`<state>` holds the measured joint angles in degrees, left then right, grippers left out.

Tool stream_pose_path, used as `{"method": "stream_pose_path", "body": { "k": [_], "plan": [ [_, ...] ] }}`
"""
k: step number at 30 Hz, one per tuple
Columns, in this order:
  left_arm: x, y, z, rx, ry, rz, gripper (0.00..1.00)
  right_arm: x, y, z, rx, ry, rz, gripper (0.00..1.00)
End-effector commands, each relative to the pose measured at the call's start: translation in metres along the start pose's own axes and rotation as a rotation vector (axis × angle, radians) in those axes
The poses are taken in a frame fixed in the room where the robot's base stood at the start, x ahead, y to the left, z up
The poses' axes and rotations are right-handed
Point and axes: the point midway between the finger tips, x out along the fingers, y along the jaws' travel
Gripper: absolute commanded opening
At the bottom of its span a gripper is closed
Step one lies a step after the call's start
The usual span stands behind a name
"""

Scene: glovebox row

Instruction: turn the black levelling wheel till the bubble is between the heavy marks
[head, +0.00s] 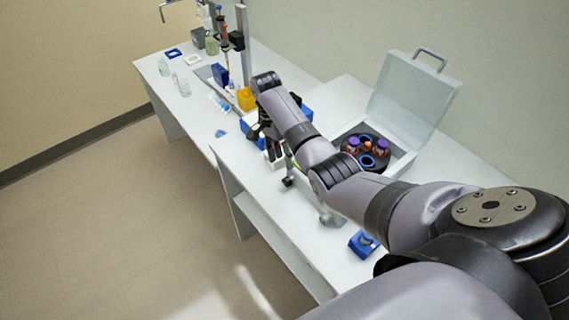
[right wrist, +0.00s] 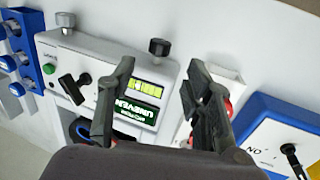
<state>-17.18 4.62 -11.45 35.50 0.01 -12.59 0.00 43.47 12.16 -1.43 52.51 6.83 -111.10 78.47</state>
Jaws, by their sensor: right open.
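In the right wrist view a pale grey device (right wrist: 62,52) carries a yellow-green level vial (right wrist: 146,88) with dark marks. The bubble's place between the marks is too small to tell. Below the vial a green display (right wrist: 136,114) appears to read "UNEVEN". My left gripper is out of view.
The device has a black lever (right wrist: 75,89) and a green button (right wrist: 48,68). A blue rack (right wrist: 18,55) stands left; a blue-framed switch box (right wrist: 284,138) stands right. In the head view an open-lidded centrifuge (head: 409,100) stands right of my arm.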

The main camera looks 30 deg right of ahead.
Motion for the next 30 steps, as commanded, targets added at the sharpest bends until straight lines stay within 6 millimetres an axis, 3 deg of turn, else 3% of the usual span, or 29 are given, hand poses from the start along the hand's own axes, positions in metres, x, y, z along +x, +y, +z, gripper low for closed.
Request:
{"method": "stream_pose_path", "body": {
  "k": [3, 9, 30],
  "plan": [
    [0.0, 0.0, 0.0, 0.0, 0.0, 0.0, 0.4, -0.021, -0.001, -0.001, 0.001, 0.002, -0.003, 0.46],
    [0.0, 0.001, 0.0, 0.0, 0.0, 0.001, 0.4, -0.036, 0.0, 0.0, 0.0, 0.001, 0.0, 0.46],
    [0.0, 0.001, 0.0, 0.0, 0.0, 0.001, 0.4, -0.037, 0.0, 0.0, 0.0, -0.001, 0.001, 0.46]
  ]
}}
